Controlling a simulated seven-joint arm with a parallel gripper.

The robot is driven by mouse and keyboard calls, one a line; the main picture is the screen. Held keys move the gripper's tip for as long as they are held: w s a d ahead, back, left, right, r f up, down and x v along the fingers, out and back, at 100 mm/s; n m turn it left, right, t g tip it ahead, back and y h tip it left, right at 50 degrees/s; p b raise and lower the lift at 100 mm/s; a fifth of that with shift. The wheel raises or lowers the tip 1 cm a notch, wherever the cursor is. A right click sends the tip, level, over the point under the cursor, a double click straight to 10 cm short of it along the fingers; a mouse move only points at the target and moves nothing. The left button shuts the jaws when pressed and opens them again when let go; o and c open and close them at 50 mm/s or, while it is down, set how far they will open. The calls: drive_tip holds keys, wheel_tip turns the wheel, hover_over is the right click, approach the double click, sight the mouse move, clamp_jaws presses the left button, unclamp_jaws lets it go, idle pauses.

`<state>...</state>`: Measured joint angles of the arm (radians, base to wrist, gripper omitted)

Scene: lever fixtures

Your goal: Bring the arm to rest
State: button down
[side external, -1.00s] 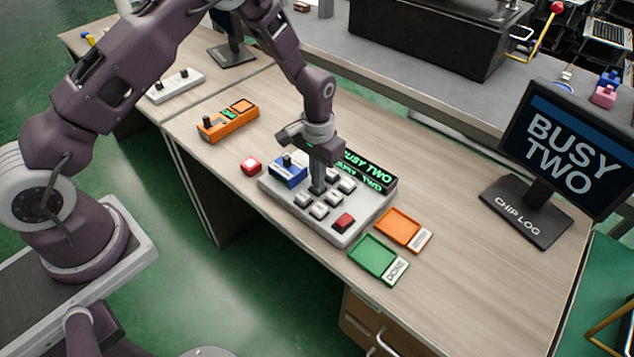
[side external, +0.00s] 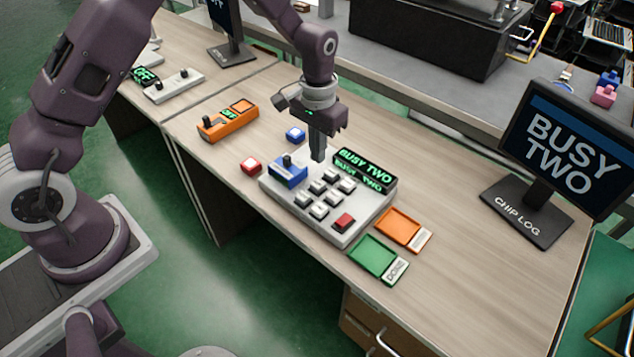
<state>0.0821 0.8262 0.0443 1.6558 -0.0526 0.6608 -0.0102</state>
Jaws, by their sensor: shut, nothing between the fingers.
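My gripper (side external: 318,158) points straight down with its fingers together and nothing between them. It hangs above the far side of the white keypad box (side external: 335,238), apart from the keys. The box carries several pale keys, a red key (side external: 343,221), a blue block with a dark lever (side external: 288,171), and a black display (side external: 365,171) reading "BUSY TWO". The monitor (side external: 560,150) at the right also reads "BUSY TWO".
An orange lever fixture (side external: 228,123) lies to the left. An orange tray (side external: 401,228) and a green tray (side external: 373,257) lie to the right.

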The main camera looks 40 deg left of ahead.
drive_tip(key=shift+r, duration=0.1)
drive_tip(key=s+r+t, duration=0.1)
drive_tip(key=s+r, duration=0.2)
drive_tip(key=r, duration=0.3)
drive_tip(key=s+a+r+t, duration=0.1)
drive_tip(key=s+r, duration=0.2)
drive_tip(key=r, duration=0.4)
drive_tip(key=s+r+t, duration=0.1)
drive_tip(key=s+r, duration=0.2)
drive_tip(key=r, duration=0.3)
drive_tip(key=s+r+t, duration=0.1)
drive_tip(key=s+r, duration=0.1)
drive_tip(key=s, duration=0.8)
drive_tip(key=s+a+r+t, duration=0.1)
drive_tip(key=s+r, duration=0.2)
drive_tip(key=s, duration=0.7)
drive_tip(key=shift+a+t, duration=0.2)
drive_tip(key=shift+t, duration=0.1)
drive_tip(key=c, duration=2.2)
unclamp_jaws()
drive_tip(key=shift+w+r, duration=0.1)
